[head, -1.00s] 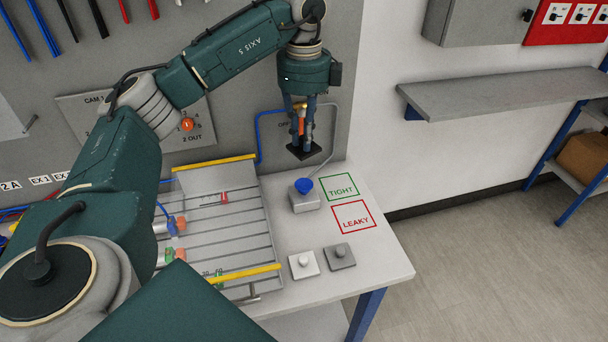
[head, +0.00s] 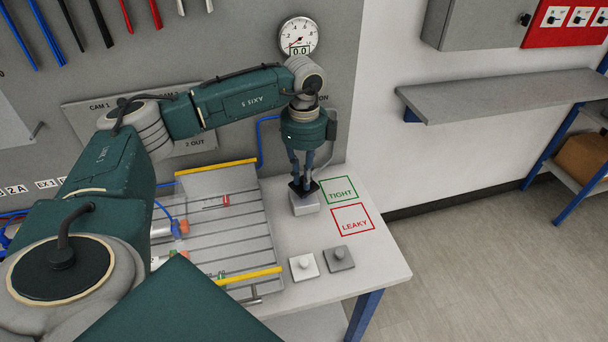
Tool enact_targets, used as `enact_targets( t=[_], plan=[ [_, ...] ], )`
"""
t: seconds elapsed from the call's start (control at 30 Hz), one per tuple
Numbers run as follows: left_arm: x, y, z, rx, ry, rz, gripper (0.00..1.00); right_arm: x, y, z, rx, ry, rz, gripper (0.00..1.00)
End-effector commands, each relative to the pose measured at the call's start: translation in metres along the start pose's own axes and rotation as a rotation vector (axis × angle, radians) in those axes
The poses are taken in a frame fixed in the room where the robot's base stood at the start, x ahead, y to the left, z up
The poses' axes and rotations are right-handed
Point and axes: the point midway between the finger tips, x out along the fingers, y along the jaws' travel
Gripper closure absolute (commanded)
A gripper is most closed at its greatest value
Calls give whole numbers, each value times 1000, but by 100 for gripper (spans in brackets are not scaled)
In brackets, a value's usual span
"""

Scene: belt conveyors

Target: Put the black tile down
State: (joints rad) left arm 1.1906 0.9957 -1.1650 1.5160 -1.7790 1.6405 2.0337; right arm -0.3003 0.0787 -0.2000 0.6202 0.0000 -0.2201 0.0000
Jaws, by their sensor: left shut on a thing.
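My left gripper (head: 304,180) points down and is shut on the black tile (head: 303,191). The tile is a small dark plate, partly covered by the fingers. It is right over the small light-grey block (head: 305,207) on the table; I cannot tell whether it touches. The blue cup on top of that block is hidden now behind the gripper and tile. The green TIGHT square (head: 340,191) and the red LEAKY square (head: 353,219) lie empty to the right. My right gripper is not in view.
A white tile with a knob (head: 303,266) and a grey tile with a knob (head: 339,257) lie near the table's front. A slotted plate with yellow bars (head: 235,235) fills the left. A round gauge (head: 299,36) is on the wall panel. The table's right edge is clear.

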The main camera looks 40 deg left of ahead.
Motion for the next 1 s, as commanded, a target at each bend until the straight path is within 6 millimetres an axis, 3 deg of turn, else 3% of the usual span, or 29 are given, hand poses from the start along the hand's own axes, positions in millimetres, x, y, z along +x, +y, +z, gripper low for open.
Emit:
enact_targets(
  t=[0.1,0.13,0.2,0.63,1.0],
  plan=[
    [4,0,0,0,0,0,100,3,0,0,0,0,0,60],
    [3,0,0,0,0,0,80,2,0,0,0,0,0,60],
    [2,0,0,0,0,0,66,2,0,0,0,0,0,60],
    [-7,-1,0,0,1,-3,66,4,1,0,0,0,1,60],
    [-82,-2,0,-1,1,-5,66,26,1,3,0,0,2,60]
  ],
)
